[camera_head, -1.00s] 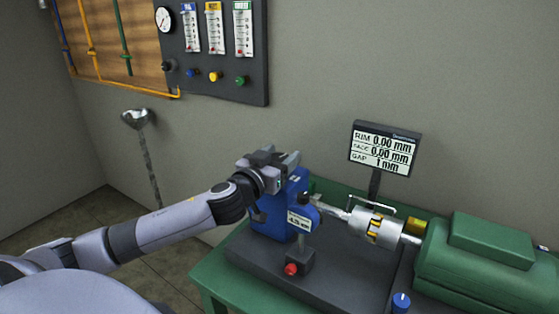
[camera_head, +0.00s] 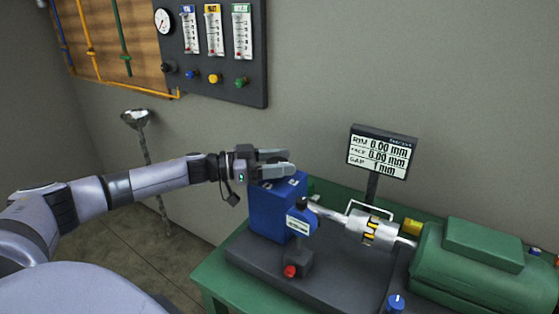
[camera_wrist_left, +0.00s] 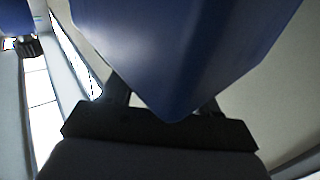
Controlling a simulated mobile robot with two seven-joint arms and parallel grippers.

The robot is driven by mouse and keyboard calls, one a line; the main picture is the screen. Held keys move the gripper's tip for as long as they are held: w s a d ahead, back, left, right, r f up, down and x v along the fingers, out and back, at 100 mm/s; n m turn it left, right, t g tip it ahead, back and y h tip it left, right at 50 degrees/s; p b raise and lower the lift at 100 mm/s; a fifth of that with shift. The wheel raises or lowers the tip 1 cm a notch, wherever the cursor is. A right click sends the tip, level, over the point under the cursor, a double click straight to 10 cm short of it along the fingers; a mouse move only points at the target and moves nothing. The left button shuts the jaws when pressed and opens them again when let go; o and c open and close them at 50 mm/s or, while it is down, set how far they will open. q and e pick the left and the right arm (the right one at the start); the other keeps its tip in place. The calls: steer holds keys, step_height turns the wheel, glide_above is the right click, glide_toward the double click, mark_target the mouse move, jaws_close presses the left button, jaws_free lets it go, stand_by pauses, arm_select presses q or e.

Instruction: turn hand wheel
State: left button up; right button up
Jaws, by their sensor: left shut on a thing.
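My left gripper (camera_head: 275,165) is at the top of the blue housing (camera_head: 268,215) on the bench in the head view. In the left wrist view a blue body (camera_wrist_left: 175,50) fills the upper middle, and its lower corner reaches between the dark fingers, so the gripper is shut on it. The exact contact is hidden. I cannot make out a hand wheel in either view. A small blue knob (camera_head: 398,303) stands at the front edge, and a red knob (camera_head: 291,270) on a dark box is in front of the housing. My right gripper is not in view.
A silver coupling (camera_head: 373,230) joins the housing's shaft to a green motor (camera_head: 480,262). A display (camera_head: 382,152) reading RIM, FACE and GAP stands behind them. A gauge panel (camera_head: 213,50) hangs on the wall. The air above the motor is clear.

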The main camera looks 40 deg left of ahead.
arm_select(q)
steer(key=m+g+h+b, duration=0.2)
steer(key=m+g+h, duration=0.1)
steer(key=shift+f+g, duration=0.15)
steer(key=shift+g, duration=0.15)
steer(key=shift+d+m+g+h+b, duration=0.1)
steer(key=shift+m+g+h+b, duration=0.6)
steer(key=shift+m+g+b, duration=0.5)
steer(key=shift+g, duration=0.4)
steer(key=o, duration=1)
steer(key=shift+c, duration=0.2)
steer(key=b+v, duration=0.1)
steer(key=v, duration=0.5)
steer(key=shift+s+a+b, duration=0.25)
steer(key=shift+a+b, duration=0.1)
steer(key=shift+a, duration=0.15)
